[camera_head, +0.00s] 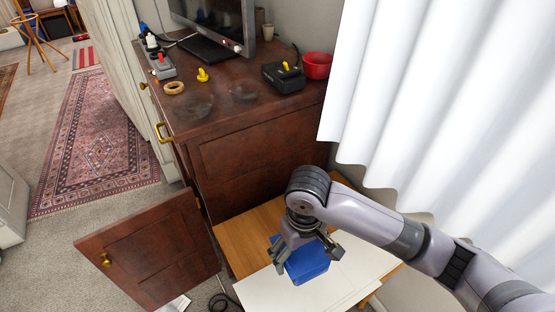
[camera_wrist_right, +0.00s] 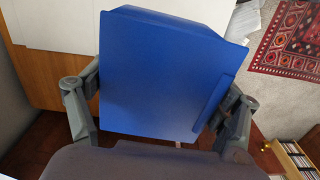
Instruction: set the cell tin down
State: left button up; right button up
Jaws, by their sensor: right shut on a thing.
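The cell tin appears to be the blue box (camera_head: 309,262) at the lower middle of the head view. It fills much of the right wrist view (camera_wrist_right: 165,75). My right gripper (camera_head: 305,255) is above the tin with its fingers on two opposite sides; in the wrist view the fingers (camera_wrist_right: 160,110) are shut on it. The tin is over a low wooden table (camera_head: 240,248) with a white sheet or board (camera_head: 265,293) on it. I cannot tell whether its underside touches the surface. My left gripper is not in view.
A dark wooden cabinet (camera_head: 265,150) stands behind the table, with its door (camera_head: 155,250) open at the left. On its top are a red bowl (camera_head: 317,65), a dark boxy device (camera_head: 284,77) and a wooden ring (camera_head: 174,88). A white curtain (camera_head: 420,100) hangs at right.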

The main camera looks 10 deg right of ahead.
aim_at(317, 245)
jog(key=shift+m, duration=0.8)
jog(key=d+r, duration=0.1)
jog(key=r, duration=0.1)
jog(key=d+r, duration=0.2)
jog(key=r, duration=0.1)
jog(key=shift+d+r, duration=0.35)
jog(key=shift+d, duration=0.05)
jog(key=s+d+r+m, duration=0.1)
jog(key=s+d+r, duration=0.1)
jog(key=r, duration=0.3)
jog(key=shift+s+d+r+m, duration=0.2)
jog(key=shift+d+m, duration=0.1)
jog(key=shift+d, duration=0.5)
jog(key=shift+w+a, duration=0.1)
jog(key=shift+a, duration=0.05)
